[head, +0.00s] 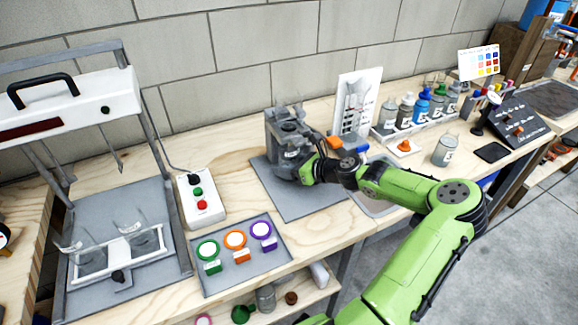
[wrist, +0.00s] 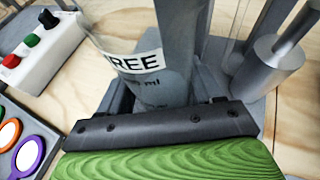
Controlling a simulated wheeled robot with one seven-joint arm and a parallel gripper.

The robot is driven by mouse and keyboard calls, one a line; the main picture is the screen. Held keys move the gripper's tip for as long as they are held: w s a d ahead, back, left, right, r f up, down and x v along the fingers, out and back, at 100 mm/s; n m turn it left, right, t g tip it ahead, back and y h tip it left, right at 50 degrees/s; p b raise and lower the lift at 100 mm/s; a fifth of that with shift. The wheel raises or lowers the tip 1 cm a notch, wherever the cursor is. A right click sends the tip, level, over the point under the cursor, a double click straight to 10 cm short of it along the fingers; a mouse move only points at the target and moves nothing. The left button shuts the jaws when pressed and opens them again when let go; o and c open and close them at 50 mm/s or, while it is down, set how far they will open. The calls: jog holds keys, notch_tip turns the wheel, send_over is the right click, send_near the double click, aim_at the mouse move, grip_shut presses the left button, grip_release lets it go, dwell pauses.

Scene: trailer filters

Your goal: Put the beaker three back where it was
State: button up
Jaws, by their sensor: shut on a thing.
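Beaker three, clear glass with a white label reading "REE" and "ml" (wrist: 138,62), shows in the wrist view just beyond my gripper (wrist: 165,104). My gripper is shut on it; the fingertips are partly hidden. In the head view my gripper (head: 298,165) is at a grey device (head: 275,130) on a grey mat (head: 305,203), and hides most of the beaker there. Two other clear beakers (head: 92,256) (head: 146,238) stand in a white holder (head: 118,262) under the white-headed stand (head: 75,105) at left.
A button box (head: 200,198) and a tray with coloured rings (head: 240,254) lie left of the mat. The mat's front is clear.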

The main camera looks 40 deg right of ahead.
jog(key=o, duration=1.3)
jog(key=shift+f, duration=0.1)
